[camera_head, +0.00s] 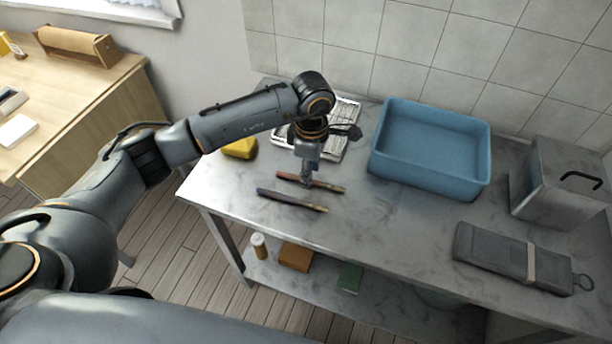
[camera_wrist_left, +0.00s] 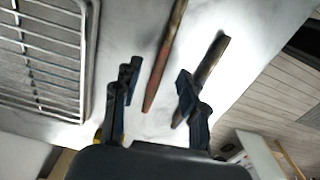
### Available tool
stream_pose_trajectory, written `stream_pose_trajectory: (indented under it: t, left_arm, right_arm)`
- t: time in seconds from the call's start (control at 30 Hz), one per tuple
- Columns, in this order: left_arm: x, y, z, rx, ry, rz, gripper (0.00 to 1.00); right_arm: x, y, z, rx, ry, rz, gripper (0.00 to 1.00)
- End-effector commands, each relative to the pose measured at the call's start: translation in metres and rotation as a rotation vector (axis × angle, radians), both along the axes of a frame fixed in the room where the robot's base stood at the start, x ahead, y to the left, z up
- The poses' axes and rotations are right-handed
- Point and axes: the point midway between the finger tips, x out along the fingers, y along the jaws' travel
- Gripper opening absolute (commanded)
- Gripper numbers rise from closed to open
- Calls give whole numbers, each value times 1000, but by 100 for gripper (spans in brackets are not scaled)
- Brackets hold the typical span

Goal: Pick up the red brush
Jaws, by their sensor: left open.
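The red brush (camera_head: 326,186) lies on the grey metal-topped table, and my left gripper (camera_head: 307,181) is right over it, hiding part of its middle. In the left wrist view the red brush (camera_wrist_left: 166,55) runs between the two spread fingers of my left gripper (camera_wrist_left: 157,82), which is open and empty. I cannot tell how high the fingertips are above the table. A dark brush (camera_head: 292,200) lies beside it, nearer to me. In the left wrist view the dark brush (camera_wrist_left: 212,58) passes partly behind the right finger. My right gripper is not in view.
A wire rack (camera_head: 347,116) lies behind the arm, with a yellow block (camera_head: 241,148) at left. A blue tub (camera_head: 431,182), a metal box (camera_head: 545,190) and a dark grey strapped roll (camera_head: 500,252) stand to the right. The front middle of the table (camera_head: 385,225) is clear.

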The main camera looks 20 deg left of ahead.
Motion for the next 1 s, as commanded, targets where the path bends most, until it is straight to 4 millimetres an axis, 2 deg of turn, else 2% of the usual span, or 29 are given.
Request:
stream_pose_trajectory:
  t: [0.17, 0.4, 0.6, 1.0]
  left_arm:
    - [0, -1, -16, -1, -1, -1, 42]
    - [0, -1, -17, -1, -2, -1, 40]
    - [0, -1, -17, -1, -2, -1, 0]
    - [0, 0, -15, -1, -3, 0, 0]
  right_arm:
    - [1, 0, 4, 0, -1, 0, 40]
    - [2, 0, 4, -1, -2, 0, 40]
    - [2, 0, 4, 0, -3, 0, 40]
    - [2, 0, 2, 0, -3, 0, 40]
